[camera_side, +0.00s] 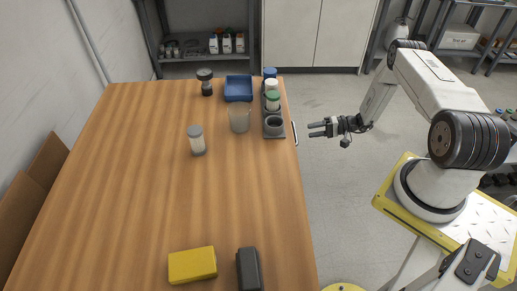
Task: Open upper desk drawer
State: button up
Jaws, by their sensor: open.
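The wooden desk (130,190) fills the left and middle of the side view. A light, slim handle (295,134) shows at the desk's right edge. The drawer front it belongs to faces away from the camera and is hidden, so I cannot tell upper from lower drawer. No drawer sticks out past the desk edge. My gripper (316,130) is open and empty, just right of the handle. Its fingers point left at the handle, with a small gap between them.
On the desk stand a dark rack with capped bottles (274,130), a blue tray (238,89), a clear beaker (239,120), a white jar (197,142) and a dark-capped item (206,83). A yellow box (192,265) and a black case (249,269) lie near the front. Floor beside the desk is clear.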

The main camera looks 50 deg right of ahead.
aim_at(295, 132)
jog(key=shift+x, duration=3.6)
grip_shut()
